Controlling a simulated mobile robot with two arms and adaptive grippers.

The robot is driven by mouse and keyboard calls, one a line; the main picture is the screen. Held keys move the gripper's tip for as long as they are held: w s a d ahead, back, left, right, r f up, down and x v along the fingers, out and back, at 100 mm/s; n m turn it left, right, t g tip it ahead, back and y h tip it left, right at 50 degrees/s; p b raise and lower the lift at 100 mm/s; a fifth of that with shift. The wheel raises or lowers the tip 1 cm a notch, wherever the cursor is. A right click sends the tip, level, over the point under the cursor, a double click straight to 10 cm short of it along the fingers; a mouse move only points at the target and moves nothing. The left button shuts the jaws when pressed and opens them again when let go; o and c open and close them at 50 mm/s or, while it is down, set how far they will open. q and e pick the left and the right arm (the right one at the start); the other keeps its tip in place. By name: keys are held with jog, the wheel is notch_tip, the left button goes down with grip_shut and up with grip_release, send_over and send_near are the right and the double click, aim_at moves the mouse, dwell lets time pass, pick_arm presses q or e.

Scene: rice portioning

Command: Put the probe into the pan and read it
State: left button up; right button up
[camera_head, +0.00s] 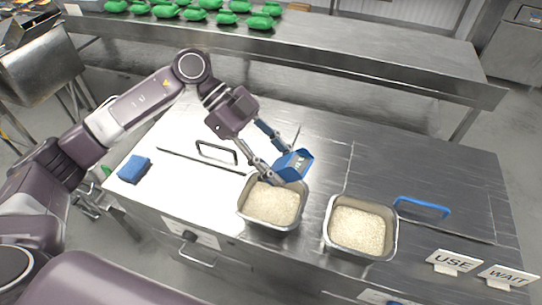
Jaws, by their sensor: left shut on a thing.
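My left gripper (272,154) reaches in from the left and is shut on a blue probe (293,165) with a small display on its face. It holds the probe at the back right edge of the left pan (241,213), a metal pan of rice. The probe's tip is hidden, so I cannot tell whether it is in the rice. A second metal pan (393,245) of rice stands to the right. My right gripper is not in view.
A blue sponge (134,168) lies at the counter's left. USE (454,261) and WAIT (507,276) signs stand at the front right. A black handle (216,152) and a blue handle (422,207) rise from the counter. Several green items (195,14) lie on the back table.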

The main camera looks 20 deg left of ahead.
pick_arm(q)
jog(key=shift+d+n, duration=0.3)
jog(key=shift+d, duration=0.05)
jog(key=shift+f, duration=0.1)
notch_tip(320, 180, down, 12)
jog(key=b, duration=1.2)
jog(key=shift+b, duration=0.4)
dwell(4.0)
notch_tip(320, 180, up, 12)
jog(key=p, duration=1.3)
jog(key=shift+r, duration=0.25)
